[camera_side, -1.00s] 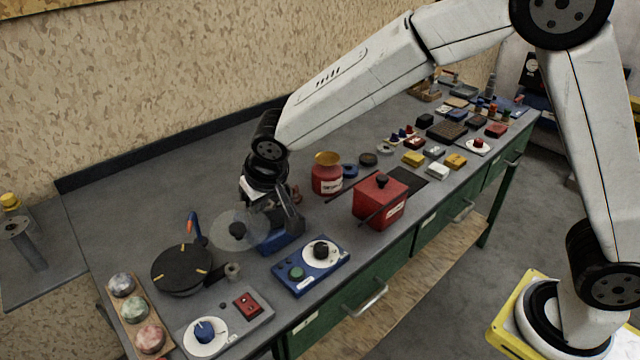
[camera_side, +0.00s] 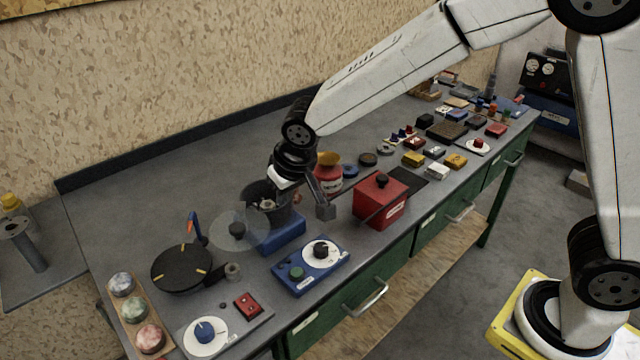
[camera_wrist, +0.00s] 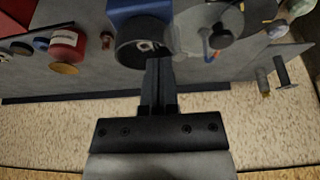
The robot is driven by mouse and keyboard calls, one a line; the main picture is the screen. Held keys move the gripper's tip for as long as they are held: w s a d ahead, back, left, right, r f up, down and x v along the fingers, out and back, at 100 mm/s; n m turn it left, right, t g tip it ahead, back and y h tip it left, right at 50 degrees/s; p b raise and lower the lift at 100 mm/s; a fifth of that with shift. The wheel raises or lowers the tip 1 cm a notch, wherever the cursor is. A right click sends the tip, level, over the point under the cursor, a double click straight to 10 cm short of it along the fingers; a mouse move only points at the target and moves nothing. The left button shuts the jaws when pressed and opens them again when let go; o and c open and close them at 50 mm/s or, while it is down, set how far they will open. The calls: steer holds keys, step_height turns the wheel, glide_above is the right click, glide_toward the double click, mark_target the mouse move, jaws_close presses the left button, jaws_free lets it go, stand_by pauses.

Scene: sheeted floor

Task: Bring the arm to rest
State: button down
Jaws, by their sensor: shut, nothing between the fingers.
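My gripper (camera_side: 325,209) is at the end of my arm, above the bench in the side view. Its fingers are shut with nothing between them, and they point down and to the right. In the wrist view the closed fingers (camera_wrist: 158,66) point at the bench. The dark round pot (camera_side: 262,201) on a blue base (camera_side: 283,234) stands just left of the fingers in the side view. In the wrist view the pot (camera_wrist: 135,52) lies just beyond and beside the fingertips. I cannot tell whether they touch it.
A red jar (camera_side: 327,180) with a gold lid and a red box (camera_side: 380,206) stand right of my gripper. A blue control box (camera_side: 311,267), a black disc (camera_side: 182,268) and a clear disc (camera_side: 238,231) are nearby. The wall is behind the bench (camera_side: 150,200).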

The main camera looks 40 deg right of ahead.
steer(key=s+d+f, duration=0.2)
steer(key=s+d, duration=0.5)
steer(key=s, duration=0.1)
steer(key=s+d+f+g, duration=0.1)
steer(key=s+d+f, duration=0.1)
steer(key=s+d, duration=0.5)
steer(key=shift+s+d+f+g, duration=0.3)
steer(key=shift+s+d+f, duration=0.1)
steer(key=shift+s, duration=0.65)
